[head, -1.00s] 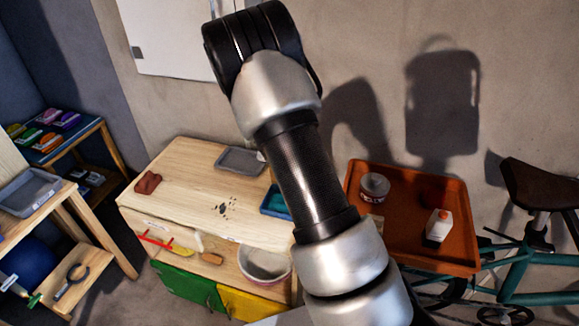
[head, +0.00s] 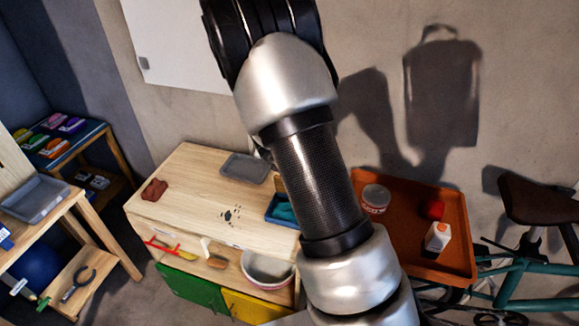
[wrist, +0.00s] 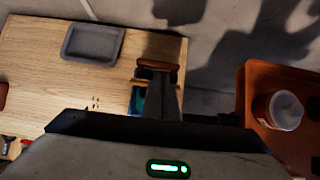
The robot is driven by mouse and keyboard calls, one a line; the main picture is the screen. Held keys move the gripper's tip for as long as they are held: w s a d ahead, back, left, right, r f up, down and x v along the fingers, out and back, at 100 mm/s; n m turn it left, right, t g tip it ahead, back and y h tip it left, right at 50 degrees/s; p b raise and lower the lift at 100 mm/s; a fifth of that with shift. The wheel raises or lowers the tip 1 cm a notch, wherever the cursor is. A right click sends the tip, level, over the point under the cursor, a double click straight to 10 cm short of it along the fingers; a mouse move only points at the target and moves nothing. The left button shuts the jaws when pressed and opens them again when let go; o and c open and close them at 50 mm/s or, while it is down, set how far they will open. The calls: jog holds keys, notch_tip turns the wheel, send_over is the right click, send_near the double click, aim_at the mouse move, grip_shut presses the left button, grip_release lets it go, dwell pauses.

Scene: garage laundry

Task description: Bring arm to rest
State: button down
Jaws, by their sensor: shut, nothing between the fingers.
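My arm (head: 318,180) stands raised across the middle of the head view, and its upper end runs out of the top edge. My gripper is not visible there.
The wooden workbench (head: 195,190) holds a grey tray (head: 245,168), a reddish cloth (head: 154,190) and a blue bin (head: 281,209). An orange tray (head: 400,253) holds a can (head: 375,198), a carton (head: 437,237) and a small red thing (head: 434,209). A bicycle (head: 530,245) stands at right.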

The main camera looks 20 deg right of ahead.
jog(key=shift+s+a+r, duration=0.2)
jog(key=shift+s+r, duration=0.25)
jog(key=shift+r, duration=0.05)
